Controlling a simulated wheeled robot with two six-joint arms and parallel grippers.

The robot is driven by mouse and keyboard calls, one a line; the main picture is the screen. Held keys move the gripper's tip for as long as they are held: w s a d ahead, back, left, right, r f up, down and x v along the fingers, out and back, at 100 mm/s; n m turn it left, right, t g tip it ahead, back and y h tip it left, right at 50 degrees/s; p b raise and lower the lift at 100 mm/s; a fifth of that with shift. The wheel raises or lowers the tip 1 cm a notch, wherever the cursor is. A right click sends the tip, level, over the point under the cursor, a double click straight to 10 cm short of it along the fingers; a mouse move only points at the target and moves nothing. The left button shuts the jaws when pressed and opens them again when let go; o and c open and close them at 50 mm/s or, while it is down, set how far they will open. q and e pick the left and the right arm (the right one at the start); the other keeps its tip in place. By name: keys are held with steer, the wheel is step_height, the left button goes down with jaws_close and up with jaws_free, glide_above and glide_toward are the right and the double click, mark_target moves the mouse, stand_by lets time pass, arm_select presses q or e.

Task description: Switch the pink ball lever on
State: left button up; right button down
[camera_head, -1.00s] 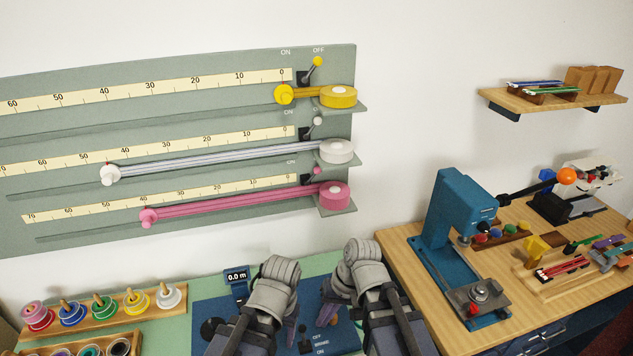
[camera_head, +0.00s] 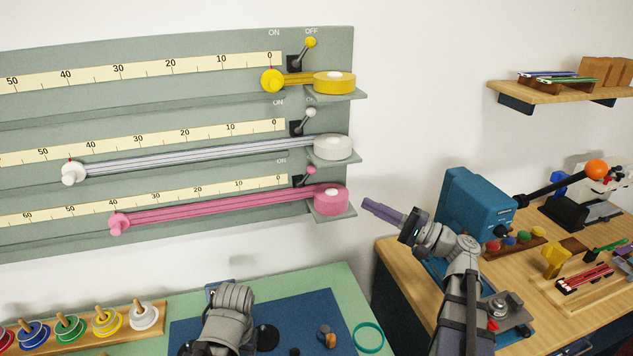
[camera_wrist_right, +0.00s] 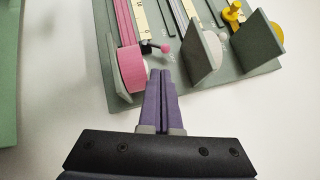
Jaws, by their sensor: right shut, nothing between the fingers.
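The pink ball lever (camera_head: 311,170) sits on the lowest row of the grey-green wall board, above the pink reel (camera_head: 331,200). Its ball leans right, away from the ON label; the OFF label there is hidden. In the right wrist view the pink ball (camera_wrist_right: 165,48) shows beyond the fingertips, beside the pink reel (camera_wrist_right: 132,70). My right gripper (camera_head: 366,204) is shut and empty, its purple fingers pointing left toward the board, right of the pink reel and apart from it. It also shows in the wrist view (camera_wrist_right: 161,74). Part of my left arm shows low in the head view, but its fingers do not.
White (camera_head: 311,113) and yellow (camera_head: 310,43) ball levers sit above, also leaning right. Shelves under the reels jut out, including the white reel's shelf (camera_wrist_right: 205,60). A blue press (camera_head: 475,205) stands close right of my right gripper. Blank wall lies between.

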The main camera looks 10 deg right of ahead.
steer(key=shift+d+r+t, duration=0.3)
steer(key=shift+d, duration=0.1)
steer(key=shift+w, duration=0.1)
arm_select(q)
step_height(320, 180, up, 3)
steer(key=p, duration=0.3)
steer(key=shift+r, duration=0.2)
arm_select(e)
glide_toward(306, 177)
steer(key=w+a+r, duration=0.1)
steer(key=w, duration=0.1)
steer(key=w+a+r, duration=0.1)
steer(key=w+r, duration=0.1)
steer(key=shift+a+r, duration=0.1)
steer(key=shift+a, duration=0.1)
arm_select(q)
steer(key=shift+r+p, duration=0.1)
steer(key=shift+p, duration=0.25)
